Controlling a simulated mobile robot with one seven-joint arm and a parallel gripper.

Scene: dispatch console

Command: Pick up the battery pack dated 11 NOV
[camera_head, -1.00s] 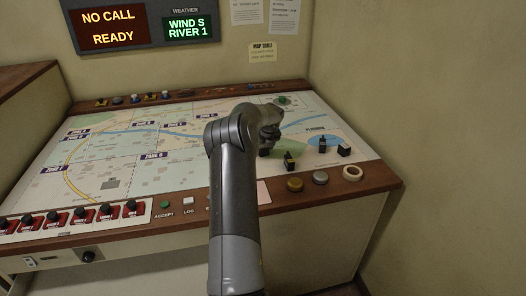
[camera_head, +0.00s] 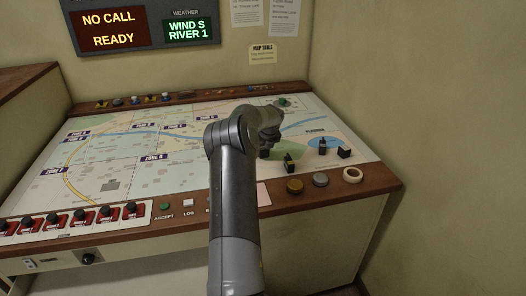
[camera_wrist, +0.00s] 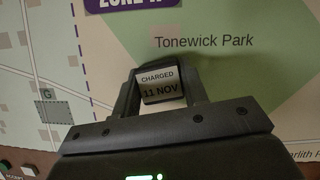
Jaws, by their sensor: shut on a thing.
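The battery pack (camera_wrist: 161,86) with a white label reading CHARGED 11 NOV sits between the two fingers of my gripper (camera_wrist: 161,72) in the wrist view. My gripper is shut on it, with the label facing the wrist camera. The printed map lies beneath; I cannot tell whether the pack is clear of it. In the head view my gripper (camera_head: 269,138) is over the right half of the map, partly hidden by my arm. Small dark packs (camera_head: 289,163) (camera_head: 323,146) (camera_head: 344,152) stand to its right, their dates unreadable. A dark block (camera_head: 265,153) shows just below my gripper.
The sloped map table (camera_head: 112,165) has a wooden front rim with an amber button (camera_head: 294,186), a grey button (camera_head: 320,179) and a tape roll (camera_head: 352,174). Red switches (camera_head: 78,218) line the front left. A wall (camera_head: 450,130) rises on the right.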

